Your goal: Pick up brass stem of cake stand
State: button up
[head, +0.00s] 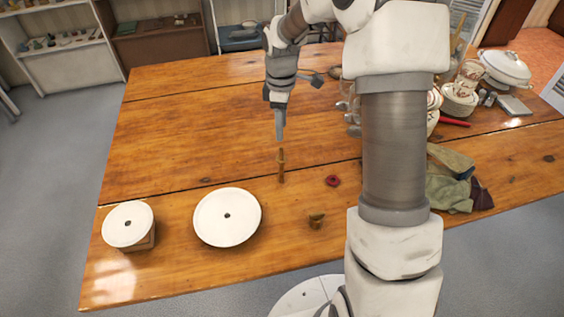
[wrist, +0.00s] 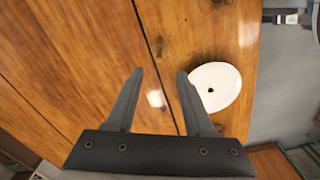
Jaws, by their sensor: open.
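The brass stem (head: 281,168) stands upright on the wooden table, a slim turned piece. In the wrist view the brass stem (wrist: 159,46) shows small, beyond the fingertips and between their lines. My gripper (head: 280,138) points down over the table just above the stem in the head view; its exact height is hard to tell. In the wrist view my gripper (wrist: 160,73) is open, with nothing between its fingers. A white plate with a centre hole (head: 227,217) lies to the stem's left and also shows in the wrist view (wrist: 222,76).
A second holed white plate (head: 128,220) rests on a wooden block at the left. A short brass piece (head: 316,221) and a red ring (head: 332,181) lie nearby. Cloths (head: 449,192) and china, including a white tureen (head: 504,68), are at right. The table's left middle is clear.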

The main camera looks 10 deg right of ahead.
aim_at(281, 148)
notch_tip(281, 148, down, 10)
jog(key=shift+s+f+b, duration=0.1)
jog(key=shift+b, duration=0.2)
jog(key=shift+w+f, duration=0.2)
jog(key=shift+f, duration=2.75)
grip_shut()
